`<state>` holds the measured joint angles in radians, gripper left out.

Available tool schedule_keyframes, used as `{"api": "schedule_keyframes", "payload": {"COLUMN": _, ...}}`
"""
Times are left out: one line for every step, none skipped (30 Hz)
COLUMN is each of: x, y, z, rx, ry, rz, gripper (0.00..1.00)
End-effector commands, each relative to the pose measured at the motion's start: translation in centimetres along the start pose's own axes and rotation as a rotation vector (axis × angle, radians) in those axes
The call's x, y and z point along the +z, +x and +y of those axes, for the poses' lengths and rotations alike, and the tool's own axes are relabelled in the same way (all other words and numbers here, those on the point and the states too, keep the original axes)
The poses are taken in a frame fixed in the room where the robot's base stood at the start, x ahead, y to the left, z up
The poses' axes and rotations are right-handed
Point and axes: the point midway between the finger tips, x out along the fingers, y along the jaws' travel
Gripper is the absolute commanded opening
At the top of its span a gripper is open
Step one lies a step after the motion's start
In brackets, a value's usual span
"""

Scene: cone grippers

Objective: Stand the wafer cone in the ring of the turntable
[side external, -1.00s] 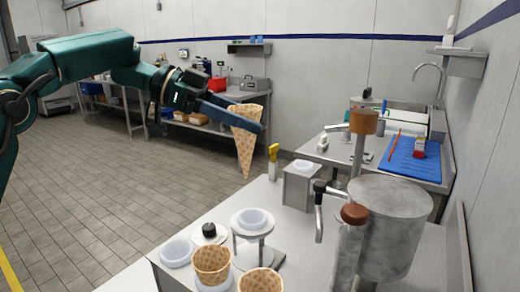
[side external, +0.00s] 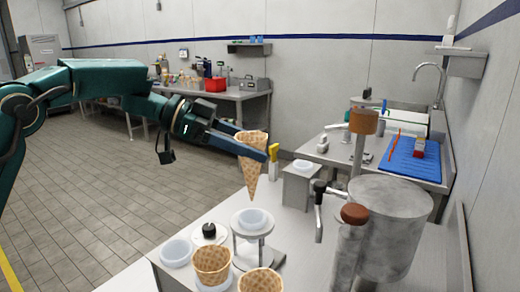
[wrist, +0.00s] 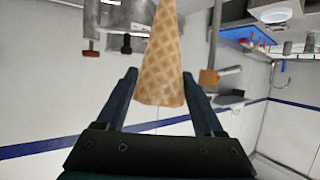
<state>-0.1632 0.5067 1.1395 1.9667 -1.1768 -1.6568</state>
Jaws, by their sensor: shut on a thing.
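The wafer cone (side external: 252,175) is held with its wide mouth up and its tip down. My gripper (side external: 256,150) is shut on it near the mouth; in the wrist view the cone (wrist: 160,65) is between the two fingers. A white ring (side external: 252,219) sits on a raised round plate on posts, which looks like the turntable (side external: 237,233). In the side view the cone's tip appears just above this ring, with a small gap; I cannot tell how well they line up in depth.
Two wafer cones (side external: 211,265) (side external: 261,281) stand at the counter's front. Another white ring (side external: 176,252) and a black knob (side external: 208,232) are left of the turntable. A metal block (side external: 300,183) with a white ring and a large metal drum (side external: 390,225) stand to the right.

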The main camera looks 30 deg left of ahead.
Motion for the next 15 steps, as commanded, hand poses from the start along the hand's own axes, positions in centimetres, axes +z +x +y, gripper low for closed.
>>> {"api": "schedule_keyframes", "payload": {"x": 0.0, "y": 0.0, "z": 0.0, "rx": 0.0, "ry": -0.002, "rz": 0.0, "gripper": 0.47}}
{"api": "schedule_keyframes", "payload": {"x": 0.1, "y": 0.1, "z": 0.0, "rx": 0.0, "ry": -0.002, "rz": 0.0, "gripper": 0.47}}
{"api": "schedule_keyframes", "payload": {"x": 0.2, "y": 0.1, "z": 0.0, "rx": 0.001, "ry": -0.003, "rz": 0.0, "gripper": 0.47}}
{"api": "schedule_keyframes", "payload": {"x": 0.3, "y": 0.1, "z": 0.0, "rx": 0.001, "ry": -0.004, "rz": 0.0, "gripper": 0.47}}
{"api": "schedule_keyframes", "payload": {"x": 0.5, "y": 0.2, "z": 0.0, "rx": 0.001, "ry": -0.005, "rz": 0.0, "gripper": 0.47}}
{"api": "schedule_keyframes", "payload": {"x": 0.7, "y": 0.3, "z": 0.0, "rx": 0.001, "ry": -0.004, "rz": 0.0, "gripper": 0.47}}
{"api": "schedule_keyframes", "payload": {"x": 0.8, "y": 0.4, "z": 0.0, "rx": 0.001, "ry": -0.004, "rz": 0.0, "gripper": 0.47}}
{"api": "schedule_keyframes", "payload": {"x": 1.0, "y": 0.5, "z": 0.0, "rx": 0.001, "ry": -0.005, "rz": 0.0, "gripper": 0.47}}
{"api": "schedule_keyframes", "payload": {"x": 1.3, "y": 0.6, "z": 0.0, "rx": 0.001, "ry": -0.005, "rz": 0.0, "gripper": 0.47}}
{"api": "schedule_keyframes", "payload": {"x": 1.6, "y": 0.7, "z": 0.0, "rx": 0.001, "ry": -0.005, "rz": 0.0, "gripper": 0.47}}
{"api": "schedule_keyframes", "payload": {"x": 1.8, "y": 0.7, "z": 0.0, "rx": 0.0, "ry": -0.005, "rz": -0.001, "gripper": 0.47}}
{"api": "schedule_keyframes", "payload": {"x": 2.1, "y": 0.8, "z": 0.0, "rx": 0.001, "ry": -0.005, "rz": -0.001, "gripper": 0.47}}
{"api": "schedule_keyframes", "payload": {"x": 2.3, "y": 0.9, "z": 0.0, "rx": 0.001, "ry": -0.006, "rz": -0.001, "gripper": 0.47}}
{"api": "schedule_keyframes", "payload": {"x": 2.4, "y": 1.0, "z": 0.0, "rx": 0.001, "ry": -0.006, "rz": 0.0, "gripper": 0.47}}
{"api": "schedule_keyframes", "payload": {"x": 2.7, "y": 1.1, "z": 0.0, "rx": 0.001, "ry": -0.005, "rz": 0.0, "gripper": 0.47}}
